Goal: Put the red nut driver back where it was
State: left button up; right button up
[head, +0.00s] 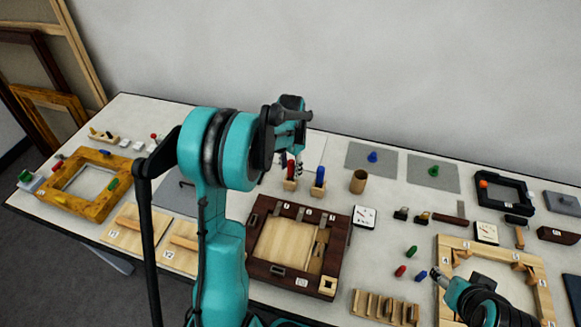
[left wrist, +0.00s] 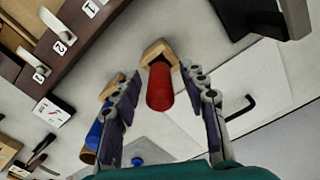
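The red nut driver (head: 291,169) stands upright at a small wooden block (head: 290,185) near the table's middle; its handle also shows in the left wrist view (left wrist: 159,88). Whether it is fully seated in the block I cannot tell. My left gripper (head: 291,155) is over the handle. In the left wrist view its fingers (left wrist: 163,100) are spread on both sides of the red handle, with gaps on each side. My right gripper (head: 437,275) is at the lower right, by the pale wooden frame; its fingers are too small to read.
A blue-handled driver (head: 320,176) in its own block stands close on the right, with a brown cup (head: 358,182) beyond. A dark wooden frame (head: 257,270) with numbered labels lies in front. A black hex key (left wrist: 241,108) lies on the table nearby.

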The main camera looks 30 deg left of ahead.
pick_arm(q)
jog(key=shift+r, duration=0.25)
notch_tip(320, 180, up, 11)
jog(key=p, duration=0.2)
jog(key=shift+f+p, duration=0.1)
jog(key=shift+p, duration=0.3)
jog(key=shift+s+d+r, duration=0.1)
jog(key=shift+d+r, duration=0.05)
jog(key=shift+r, duration=0.5)
jog(key=s+d+r+n+t, duration=0.1)
jog(key=s+d+r+t, duration=0.35)
jog(key=s+d, duration=0.55)
jog(key=s+d+f+n+t, duration=0.1)
jog(key=s+d+t, duration=0.1)
jog(key=s+d, duration=0.3)
jog(key=s, duration=0.3)
jog(key=shift+s+f+n+t, duration=0.25)
jog(key=shift+f+n+t, duration=0.05)
jog(key=shift+f+t, duration=0.05)
jog(key=shift+d, duration=0.1)
